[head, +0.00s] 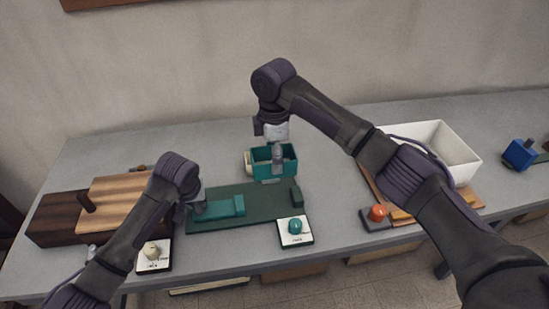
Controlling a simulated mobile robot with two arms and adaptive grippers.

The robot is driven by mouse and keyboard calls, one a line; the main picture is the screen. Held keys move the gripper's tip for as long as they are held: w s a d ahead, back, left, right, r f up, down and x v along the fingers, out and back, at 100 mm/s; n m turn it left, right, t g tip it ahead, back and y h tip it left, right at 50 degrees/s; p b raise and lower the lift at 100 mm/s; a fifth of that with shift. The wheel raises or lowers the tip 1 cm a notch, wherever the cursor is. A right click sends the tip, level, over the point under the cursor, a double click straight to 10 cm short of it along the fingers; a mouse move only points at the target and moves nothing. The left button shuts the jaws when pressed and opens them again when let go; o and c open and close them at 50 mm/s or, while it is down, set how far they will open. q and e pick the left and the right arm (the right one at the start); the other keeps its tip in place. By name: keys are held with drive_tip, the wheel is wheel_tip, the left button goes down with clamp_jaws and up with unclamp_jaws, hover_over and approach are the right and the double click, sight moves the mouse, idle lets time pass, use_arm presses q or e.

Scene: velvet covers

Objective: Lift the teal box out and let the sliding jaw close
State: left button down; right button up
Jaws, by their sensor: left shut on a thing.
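A teal box (262,173), open at the top, is at the back edge of a dark green board (262,205). I cannot tell whether it is raised or resting. My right gripper (278,167) reaches down at the box; its fingers are too small to read. The teal sliding jaw (228,208) lies on the left half of the board. A dark green fixed block (296,195) stands at the board's right end, with a bare gap between them. My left gripper (197,206) is shut at the left end of the sliding jaw, apparently on its handle.
A small cream object (248,163) is beside the box. White pads with a teal knob (295,227) and a cream knob (151,250) lie in front. Wooden blocks (115,200) stand left. A white bin (448,150), an orange button (378,212) and a blue block (519,153) are right.

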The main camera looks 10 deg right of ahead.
use_arm(q)
drive_tip(key=shift+a, duration=0.15)
drive_tip(key=shift+d+r+p, duration=0.1)
drive_tip(key=shift+d+p, duration=0.3)
drive_tip(key=shift+d, duration=0.75)
use_arm(e)
drive_tip(key=shift+r, duration=0.45)
use_arm(q)
drive_tip(key=shift+d, duration=1.2)
use_arm(e)
drive_tip(key=shift+r, duration=0.2)
use_arm(q)
drive_tip(key=c, duration=0.7)
unclamp_jaws()
use_arm(e)
drive_tip(key=shift+a, duration=0.1)
use_arm(q)
drive_tip(key=shift+p, duration=0.3)
use_arm(e)
drive_tip(key=shift+r, duration=0.1)
use_arm(q)
wheel_tip(320, 180, up, 9)
drive_tip(key=p, duration=0.9)
drive_tip(key=shift+p, duration=0.4)
use_arm(e)
wheel_tip(320, 180, up, 10)
